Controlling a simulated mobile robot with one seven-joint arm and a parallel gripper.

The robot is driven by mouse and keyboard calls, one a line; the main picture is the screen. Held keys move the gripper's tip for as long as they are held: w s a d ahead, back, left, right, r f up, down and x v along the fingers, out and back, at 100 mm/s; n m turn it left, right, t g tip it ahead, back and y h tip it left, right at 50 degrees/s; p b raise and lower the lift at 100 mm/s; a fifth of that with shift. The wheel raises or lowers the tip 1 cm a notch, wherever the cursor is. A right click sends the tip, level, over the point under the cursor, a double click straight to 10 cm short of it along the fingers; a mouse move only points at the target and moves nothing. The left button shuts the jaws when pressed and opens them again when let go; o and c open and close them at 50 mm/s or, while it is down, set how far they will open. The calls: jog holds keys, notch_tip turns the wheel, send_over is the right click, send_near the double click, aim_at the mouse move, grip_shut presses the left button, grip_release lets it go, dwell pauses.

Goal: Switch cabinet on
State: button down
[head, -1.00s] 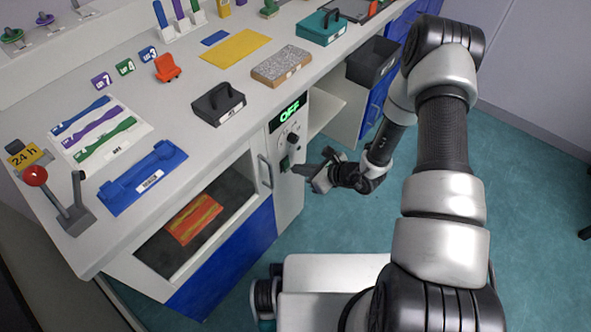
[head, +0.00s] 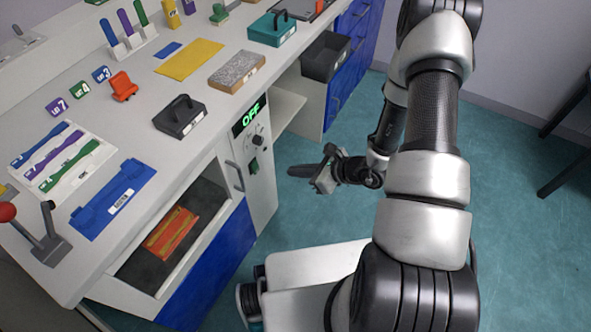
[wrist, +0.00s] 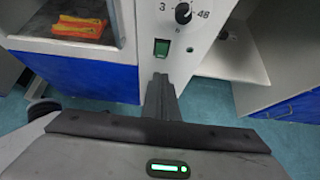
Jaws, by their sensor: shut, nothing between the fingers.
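The cabinet's control panel (head: 262,180) is a narrow light-grey face with a green display (head: 251,116) reading "OFF". Below the display are a black dial (head: 257,141) and a green rocker switch (head: 254,166). In the wrist view the switch (wrist: 161,47) sits under the dial (wrist: 183,13), which has the marks 3 and 48 beside it. My gripper (head: 292,171) is shut and empty. It is to the right of the switch in the head view, with a visible gap. In the wrist view its fingers (wrist: 160,82) point toward the panel, just below the switch.
Left of the panel, the cabinet has a handle (head: 235,176) and a window with orange-red pieces (head: 172,233) inside. An open shelf (head: 285,105) is to the right. The bench top above holds a black weight (head: 180,116) and other items. The floor around my gripper is clear.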

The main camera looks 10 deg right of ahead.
aim_at(257, 172)
notch_tip(257, 172, down, 8)
jog(key=s+d+t+y, duration=0.1)
jog(key=d+t+y, duration=0.1)
jog(key=t+y, duration=0.1)
jog(key=shift+s+t+y, duration=0.2)
jog(key=shift+t+y, duration=0.1)
jog(key=shift+y, duration=0.4)
jog(key=shift+a+f, duration=0.1)
jog(key=b+x, duration=0.1)
jog(key=x, duration=1.3)
jog(key=shift+b, duration=0.4)
